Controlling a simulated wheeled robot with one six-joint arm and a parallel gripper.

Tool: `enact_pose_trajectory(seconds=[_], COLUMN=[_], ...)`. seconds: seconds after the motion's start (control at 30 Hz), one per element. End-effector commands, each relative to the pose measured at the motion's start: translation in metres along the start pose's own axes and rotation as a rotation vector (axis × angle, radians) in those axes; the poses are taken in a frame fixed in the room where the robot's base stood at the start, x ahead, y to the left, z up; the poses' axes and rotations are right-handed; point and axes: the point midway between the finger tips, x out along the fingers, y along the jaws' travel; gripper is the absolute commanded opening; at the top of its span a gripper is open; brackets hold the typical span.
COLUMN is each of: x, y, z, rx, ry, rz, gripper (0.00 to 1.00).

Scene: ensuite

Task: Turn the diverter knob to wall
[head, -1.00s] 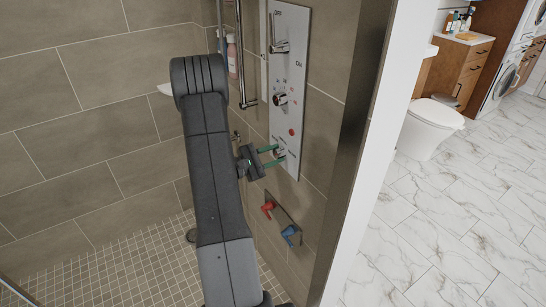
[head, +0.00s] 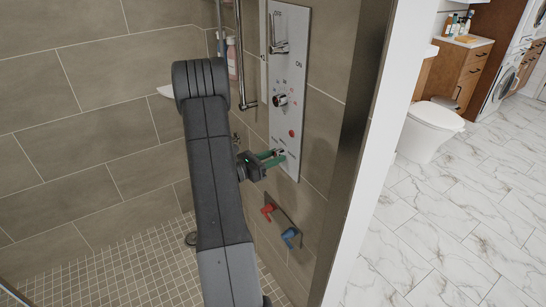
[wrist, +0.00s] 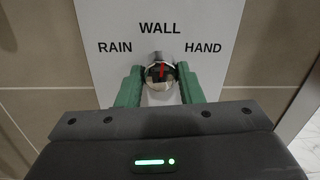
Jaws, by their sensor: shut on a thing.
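The diverter knob (wrist: 158,74) is a round metal knob low on the white shower panel (head: 289,60). In the wrist view its red mark points up, close to the word WALL, with RAIN printed on the left and HAND on the right. My gripper (wrist: 160,84) has its two green fingers on either side of the knob, shut on it. In the head view my gripper (head: 275,159) reaches the lower panel from the left. There the fingers largely hide the knob.
Higher on the panel are a round metal knob (head: 280,100) and a lever handle (head: 278,46). Red (head: 267,209) and blue (head: 289,236) handles sit on the wall below. A vertical metal bar (head: 240,60) stands left of the panel. A wall edge (head: 352,150) stands to the right.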

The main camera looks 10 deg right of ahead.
Motion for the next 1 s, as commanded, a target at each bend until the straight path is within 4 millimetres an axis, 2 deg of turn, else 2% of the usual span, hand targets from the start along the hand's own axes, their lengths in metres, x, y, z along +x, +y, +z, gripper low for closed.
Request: enact_pose_trajectory(seconds=[0.3, 0.73, 0.77, 0.87, 1.0], x=[-0.0001, -0.0001, -0.0001, -0.0001, -0.0001], y=[-0.0003, -0.0002, -0.0002, -0.0002, -0.0002], z=[-0.0004, -0.0006, -0.0006, -0.0005, -0.0004], rx=[-0.084, -0.093, -0.092, -0.092, -0.091], ry=[-0.002, -0.003, -0.003, -0.003, -0.004], rz=[0.004, 0.004, 0.004, 0.004, 0.004], gripper=[0.11, 0.11, 0.35, 0.55, 0.55])
